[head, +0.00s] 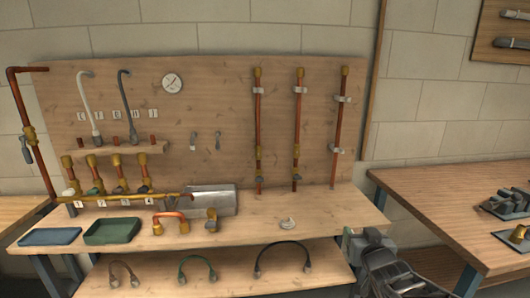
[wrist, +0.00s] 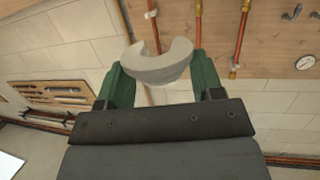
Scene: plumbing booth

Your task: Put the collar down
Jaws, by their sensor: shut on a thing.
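The collar (wrist: 160,62) is a pale grey C-shaped ring, seen in the wrist view between the two green fingers of my gripper (wrist: 157,78). My gripper is shut on it, with the open side of the C toward the top of the picture. In the head view my gripper (head: 356,239) is at the front right end of the bench (head: 255,233). I cannot clearly make out the held collar there.
Upright copper pipes (head: 297,140) with pale clips stand on the wooden board behind. A green tray (head: 112,231), a blue tray (head: 50,237), a copper bend (head: 168,220) and a grey metal box (head: 211,199) occupy the bench's left. Another table (head: 450,205) stands right. Bench around the pale piece is clear.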

